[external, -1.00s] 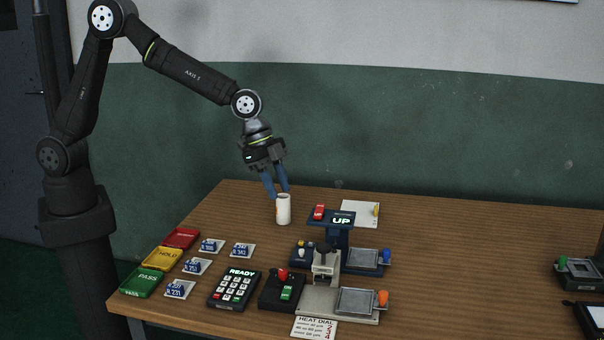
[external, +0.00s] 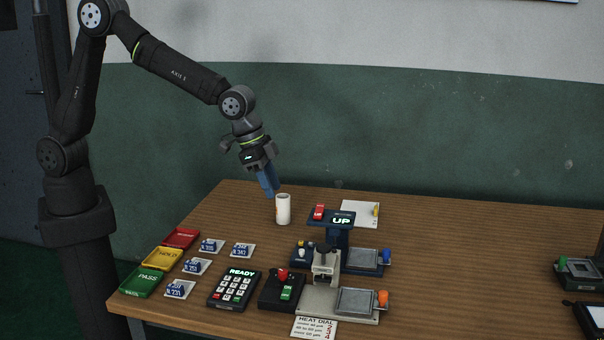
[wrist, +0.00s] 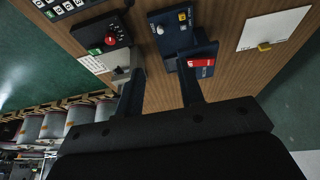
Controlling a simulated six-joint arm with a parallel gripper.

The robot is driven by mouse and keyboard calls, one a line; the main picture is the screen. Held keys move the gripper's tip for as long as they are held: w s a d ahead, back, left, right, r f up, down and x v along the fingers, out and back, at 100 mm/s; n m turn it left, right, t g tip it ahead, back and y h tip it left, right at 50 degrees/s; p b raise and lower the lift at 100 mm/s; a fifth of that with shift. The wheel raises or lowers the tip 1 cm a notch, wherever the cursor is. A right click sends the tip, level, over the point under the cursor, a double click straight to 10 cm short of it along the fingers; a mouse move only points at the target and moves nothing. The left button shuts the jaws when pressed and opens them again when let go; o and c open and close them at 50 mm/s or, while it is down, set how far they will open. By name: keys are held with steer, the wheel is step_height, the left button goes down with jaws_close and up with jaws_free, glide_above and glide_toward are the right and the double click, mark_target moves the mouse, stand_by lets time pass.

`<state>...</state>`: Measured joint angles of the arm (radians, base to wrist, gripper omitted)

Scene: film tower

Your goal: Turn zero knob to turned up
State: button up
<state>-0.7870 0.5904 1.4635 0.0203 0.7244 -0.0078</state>
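A blue instrument (external: 330,216) has a raised panel with a red switch (external: 319,212) and a display reading UP. Its low control box (external: 296,261) carries a small yellow knob and a small pale knob (wrist: 160,30), also visible in the wrist view. No label there is readable, so I cannot tell which is the zero knob. My gripper (external: 271,192) is above and behind the table items, just left of the white cylinder, touching none of the controls. In the wrist view its two fingers (wrist: 160,75) are apart with nothing held between them.
A white cylinder (external: 283,209) stands close below my gripper. A grey press (external: 323,290), a black box with a red knob (external: 281,276) and a keypad reading READY (external: 235,290) stand in front. Coloured trays (external: 161,260) are at left. The table's right middle is clear.

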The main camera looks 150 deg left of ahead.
steer(key=w+n, duration=0.1)
steer(key=n, duration=0.1)
steer(key=y, duration=0.1)
glide_toward(301, 251)
steer(key=shift+n, duration=0.3)
steer(key=x, duration=0.7)
steer(key=shift+a+f, duration=0.15)
steer(key=shift+f, duration=0.2)
jaws_close()
